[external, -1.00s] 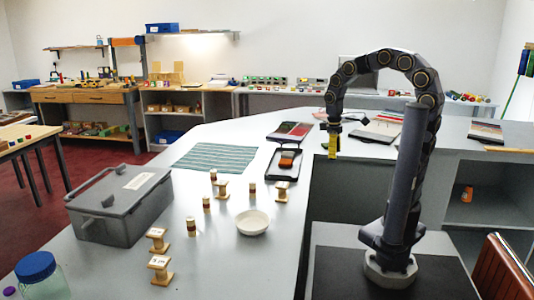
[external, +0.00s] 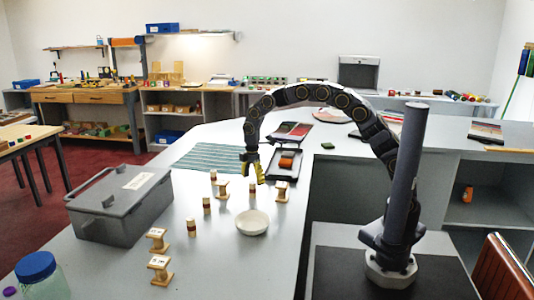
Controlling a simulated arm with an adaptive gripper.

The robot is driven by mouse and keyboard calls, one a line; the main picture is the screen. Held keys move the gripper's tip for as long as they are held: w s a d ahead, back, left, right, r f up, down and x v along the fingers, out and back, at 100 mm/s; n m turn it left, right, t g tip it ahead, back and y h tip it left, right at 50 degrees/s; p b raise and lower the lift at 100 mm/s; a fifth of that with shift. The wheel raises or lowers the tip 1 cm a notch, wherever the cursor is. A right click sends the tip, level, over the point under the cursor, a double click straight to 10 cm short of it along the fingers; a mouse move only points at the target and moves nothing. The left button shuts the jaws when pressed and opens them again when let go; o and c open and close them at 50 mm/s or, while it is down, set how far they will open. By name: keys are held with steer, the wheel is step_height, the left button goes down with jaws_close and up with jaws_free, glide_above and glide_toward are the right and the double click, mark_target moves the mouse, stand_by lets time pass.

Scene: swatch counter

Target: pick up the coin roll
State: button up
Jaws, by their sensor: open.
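Several small upright cylinders with cream and dark red bands stand on the grey counter and look like coin rolls; the frames do not show which one is meant. One banded cylinder (external: 252,189) is just below my gripper (external: 254,178). Others are a far left cylinder (external: 213,175), a middle cylinder (external: 206,205) and a near cylinder (external: 191,227). My gripper points down with its yellow fingers open and nothing visible between them. Its exact height over the cylinder below it is hard to tell.
Small wooden stands (external: 282,191) stand close around, with more wooden stands (external: 158,240) nearer. A white bowl (external: 252,222) is just in front. A grey lidded bin (external: 120,205) is on the left. A black tray (external: 273,172) holding an orange block (external: 287,160) lies behind.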

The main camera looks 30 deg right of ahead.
mark_target(254, 197)
step_height(254, 197, down, 5)
steer(key=shift+s+f, duration=0.1)
steer(key=shift+f, duration=0.05)
jaws_close()
